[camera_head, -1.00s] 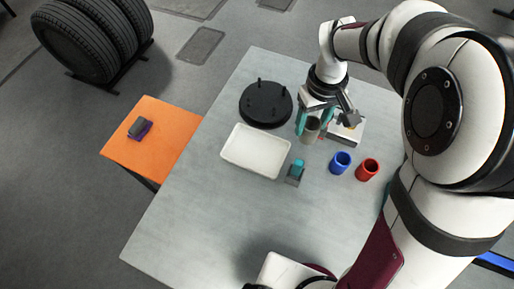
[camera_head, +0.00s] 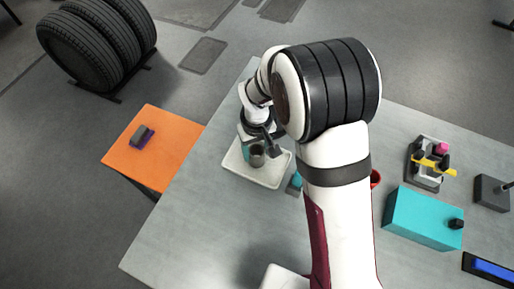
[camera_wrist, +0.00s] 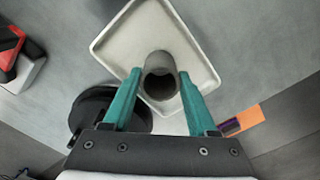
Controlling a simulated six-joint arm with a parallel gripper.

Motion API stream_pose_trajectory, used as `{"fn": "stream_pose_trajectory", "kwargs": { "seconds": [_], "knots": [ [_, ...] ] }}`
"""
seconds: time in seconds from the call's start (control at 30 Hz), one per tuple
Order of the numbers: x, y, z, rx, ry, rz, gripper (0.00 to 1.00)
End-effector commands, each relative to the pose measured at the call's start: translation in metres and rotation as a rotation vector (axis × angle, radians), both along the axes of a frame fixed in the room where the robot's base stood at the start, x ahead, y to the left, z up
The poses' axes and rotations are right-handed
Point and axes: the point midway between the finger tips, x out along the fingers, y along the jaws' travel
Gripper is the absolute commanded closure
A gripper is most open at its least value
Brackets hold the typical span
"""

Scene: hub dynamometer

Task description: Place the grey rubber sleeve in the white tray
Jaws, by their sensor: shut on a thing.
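The grey rubber sleeve (camera_wrist: 160,78) is a hollow cylinder held between the two teal fingers of my gripper (camera_wrist: 158,92) in the wrist view. My gripper is shut on it. In the head view the sleeve (camera_head: 257,157) is over the white tray (camera_head: 274,181), and my gripper (camera_head: 254,153) is above the tray too. The tray also shows in the wrist view (camera_wrist: 120,40), behind the sleeve, with no other thing seen in it. I cannot tell whether the sleeve touches the tray floor.
A black round plate (camera_wrist: 92,108) is beside the tray. A teal-topped small thing (camera_head: 296,181) stands close to the tray's right side. A red cup (camera_head: 375,178) is partly hidden by my arm. A teal box (camera_head: 420,215) is at the right. The table's lower left is clear.

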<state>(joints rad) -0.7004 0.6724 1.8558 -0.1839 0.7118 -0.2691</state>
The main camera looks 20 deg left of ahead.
Motion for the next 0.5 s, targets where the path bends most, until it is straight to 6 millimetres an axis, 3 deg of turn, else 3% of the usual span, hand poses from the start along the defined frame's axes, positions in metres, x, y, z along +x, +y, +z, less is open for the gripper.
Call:
{"fn": "stream_pose_trajectory", "kwargs": {
  "seconds": [0.13, 0.17, 0.3, 0.5],
  "knots": [
    [-0.0001, -0.0003, -0.0026, -0.001, 0.001, 0.0, 0.91],
    [-0.0001, -0.0004, -0.003, -0.001, 0.001, 0.0, 0.4],
    [0.0, -0.0003, -0.0026, -0.001, 0.001, 0.0, 0.15],
    [0.0001, -0.0004, -0.0025, -0.001, 0.001, 0.0, 0.12]
  ]
}}
